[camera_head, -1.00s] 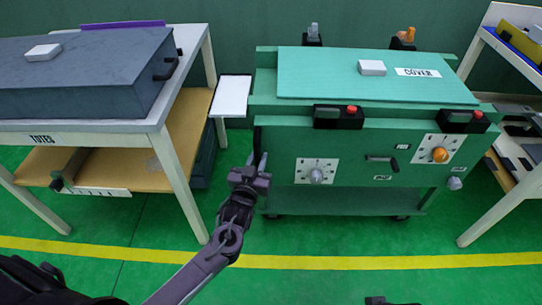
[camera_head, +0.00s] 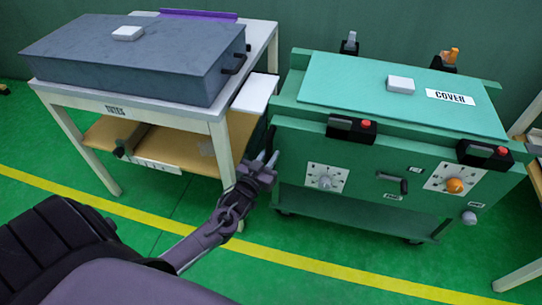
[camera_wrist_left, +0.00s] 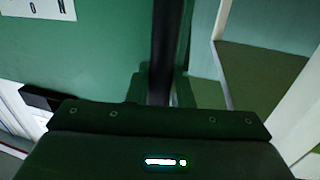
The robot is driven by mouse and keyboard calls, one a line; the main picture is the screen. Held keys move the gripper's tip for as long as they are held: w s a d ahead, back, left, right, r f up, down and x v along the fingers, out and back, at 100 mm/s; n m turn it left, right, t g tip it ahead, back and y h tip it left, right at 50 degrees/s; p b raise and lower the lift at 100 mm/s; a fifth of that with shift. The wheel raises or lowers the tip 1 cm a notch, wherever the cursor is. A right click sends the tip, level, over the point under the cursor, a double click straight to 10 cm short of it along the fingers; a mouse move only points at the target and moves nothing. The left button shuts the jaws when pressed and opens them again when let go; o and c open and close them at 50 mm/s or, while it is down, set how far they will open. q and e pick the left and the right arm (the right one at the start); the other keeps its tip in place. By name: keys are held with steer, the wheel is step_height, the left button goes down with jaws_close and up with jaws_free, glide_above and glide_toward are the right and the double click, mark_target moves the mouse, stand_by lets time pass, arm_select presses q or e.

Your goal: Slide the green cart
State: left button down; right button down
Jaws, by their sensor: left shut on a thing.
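The green cart (camera_head: 335,153) stands right of centre in the head view, with dials on its front and a cover (camera_head: 330,75) on top. A dark upright bar (camera_head: 269,140) runs at the left end of its front. My left gripper (camera_head: 266,160) is at this bar. In the left wrist view the dark bar (camera_wrist_left: 163,45) runs between the fingers, and the left gripper (camera_wrist_left: 160,90) is shut on it. The green panel (camera_wrist_left: 100,50) of the cart fills the upper left there. My right gripper is not in view.
A white table (camera_head: 215,118) with a grey case (camera_head: 130,60) stands close to the cart's left side. A white plate (camera_head: 256,93) lies in the narrow space between them. Another white table (camera_head: 520,275) is at the right edge. Green floor with a yellow line (camera_head: 310,264) is open in front.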

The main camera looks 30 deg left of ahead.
arm_select(q)
steer(key=c, duration=1.3)
jaws_free()
steer(key=shift+a, duration=0.35)
steer(key=shift+c, duration=0.2)
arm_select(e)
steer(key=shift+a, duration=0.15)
arm_select(q)
steer(key=shift+s+d, duration=0.1)
